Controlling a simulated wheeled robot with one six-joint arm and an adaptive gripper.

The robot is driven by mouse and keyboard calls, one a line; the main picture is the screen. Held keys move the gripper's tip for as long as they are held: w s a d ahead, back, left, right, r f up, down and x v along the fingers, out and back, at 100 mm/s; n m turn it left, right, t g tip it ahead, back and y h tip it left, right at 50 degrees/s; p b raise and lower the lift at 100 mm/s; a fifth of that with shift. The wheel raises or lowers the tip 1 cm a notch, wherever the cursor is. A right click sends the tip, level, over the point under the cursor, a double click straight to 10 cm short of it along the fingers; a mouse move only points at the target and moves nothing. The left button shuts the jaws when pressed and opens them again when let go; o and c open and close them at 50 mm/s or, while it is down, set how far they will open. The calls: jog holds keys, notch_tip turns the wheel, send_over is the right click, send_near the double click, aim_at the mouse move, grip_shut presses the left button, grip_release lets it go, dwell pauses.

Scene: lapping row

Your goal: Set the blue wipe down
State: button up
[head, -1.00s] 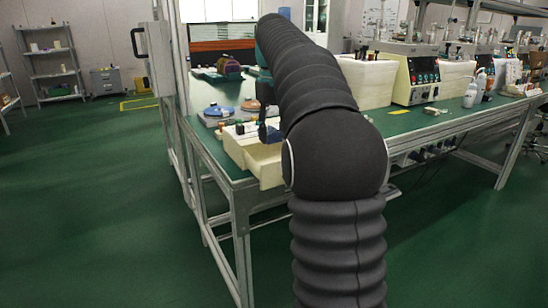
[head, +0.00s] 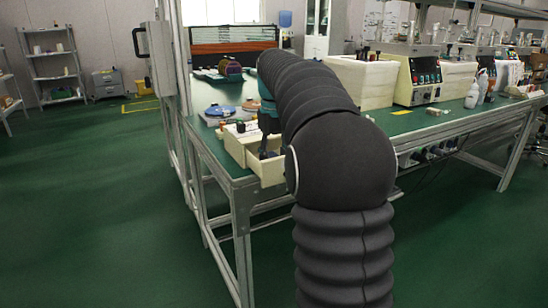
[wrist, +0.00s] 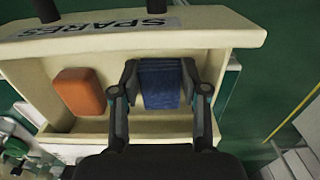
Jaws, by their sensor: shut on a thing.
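The blue wipe (wrist: 160,84) is a folded blue cloth seen in the wrist view, between the two fingers of my gripper (wrist: 160,92). My gripper is shut on it, inside or just over a cream drawer (wrist: 105,42) labelled SPARES. I cannot tell whether the wipe touches the drawer floor. An orange block (wrist: 80,92) lies in the drawer to the left of the wipe. In the head view my gripper (head: 268,148) reaches down into the open drawer (head: 271,172) at the bench corner; the wipe cannot be made out there.
The green bench (head: 400,122) runs to the right with cream boxes (head: 360,82) and a machine with a red display (head: 420,75). Round blue and grey discs (head: 219,110) lie behind the drawer. The floor at left is clear.

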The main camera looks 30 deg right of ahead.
jog(key=o, duration=0.7)
notch_tip(320, 180, up, 12)
jog(key=shift+r+p, duration=0.1)
jog(key=shift+p, duration=0.9)
